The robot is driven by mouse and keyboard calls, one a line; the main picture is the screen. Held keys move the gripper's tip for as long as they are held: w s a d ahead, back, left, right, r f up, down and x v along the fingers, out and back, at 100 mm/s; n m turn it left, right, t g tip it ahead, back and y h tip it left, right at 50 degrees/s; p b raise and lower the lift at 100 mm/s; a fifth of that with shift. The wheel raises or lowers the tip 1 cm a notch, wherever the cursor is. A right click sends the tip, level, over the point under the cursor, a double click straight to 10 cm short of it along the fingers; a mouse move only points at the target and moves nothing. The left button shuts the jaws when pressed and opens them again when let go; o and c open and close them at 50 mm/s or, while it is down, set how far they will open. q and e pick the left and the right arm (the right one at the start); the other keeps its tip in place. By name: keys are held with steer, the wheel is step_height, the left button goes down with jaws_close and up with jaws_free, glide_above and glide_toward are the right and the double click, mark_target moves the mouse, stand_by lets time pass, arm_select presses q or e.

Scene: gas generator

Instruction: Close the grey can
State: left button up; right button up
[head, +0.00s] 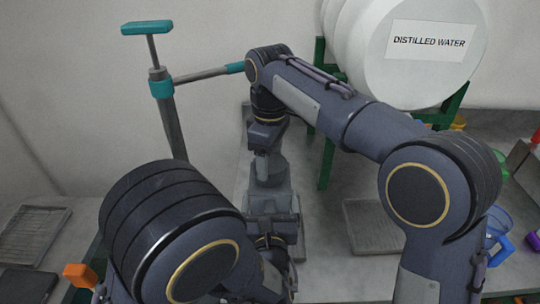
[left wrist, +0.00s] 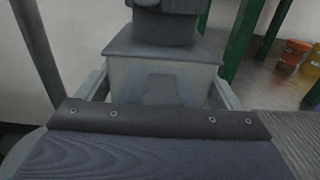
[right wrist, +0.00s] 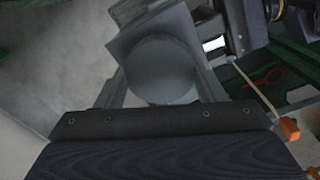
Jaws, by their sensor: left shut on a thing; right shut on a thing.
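The grey can (head: 273,203) stands upright in the middle of the head view, partly hidden by my arms. My left gripper (head: 272,224) is shut on its boxy body from the near side. In the left wrist view, the fingers lie on both sides of the can (left wrist: 165,80). My right gripper (head: 266,148) comes from above and is shut on a round grey piece (right wrist: 160,72), which looks like the lid. This piece sits over the can's squarish top; whether it is seated or just above cannot be told.
A white distilled water tank (head: 400,65) stands on a green frame (head: 327,165) behind my right arm. A teal-handled pump (head: 160,88) rises at the left. A grey grate (head: 370,225) lies right of the can. Another grate (head: 35,232) lies far left.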

steer(key=shift+f, duration=0.6)
